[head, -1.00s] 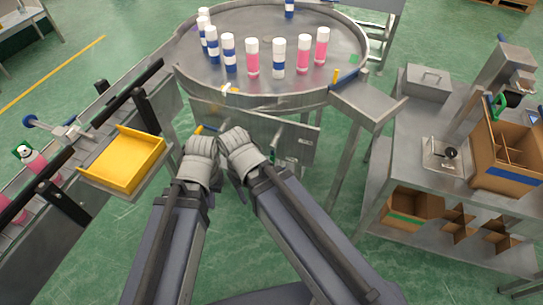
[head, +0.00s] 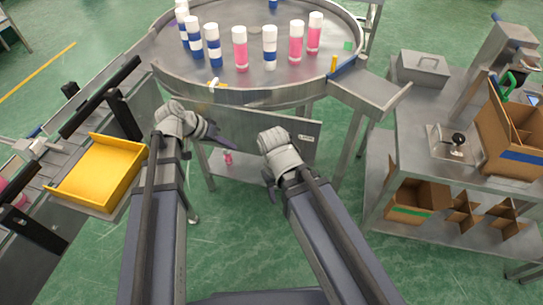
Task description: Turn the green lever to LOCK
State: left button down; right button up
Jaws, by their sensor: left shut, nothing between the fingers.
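I cannot make out a green lever with a LOCK mark. A green curved handle (head: 508,84) shows at the right, behind the open carton, and I cannot tell whether it is the lever. My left gripper (head: 218,136), grey-padded with dark fingers, is shut and empty in front of the metal panel (head: 305,140) below the round table. My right gripper (head: 268,184) hangs to the right of it, lower and apart from the panel. The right fingers are mostly hidden by its padding, so I cannot see whether they are open.
The round table (head: 290,85) carries several white-capped bottles, pink or blue. A yellow tray (head: 100,172) is at the left beside the conveyor. A bench (head: 405,130) at the right holds a carton (head: 510,130) and a black-knobbed fixture (head: 455,143).

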pick_arm(q)
jog(key=w+d+f+b, duration=0.1)
jog(key=d+f+b, duration=0.6)
jog(key=d+b, duration=0.1)
jog(key=shift+d+f, duration=0.4)
jog(key=shift+d, duration=0.4)
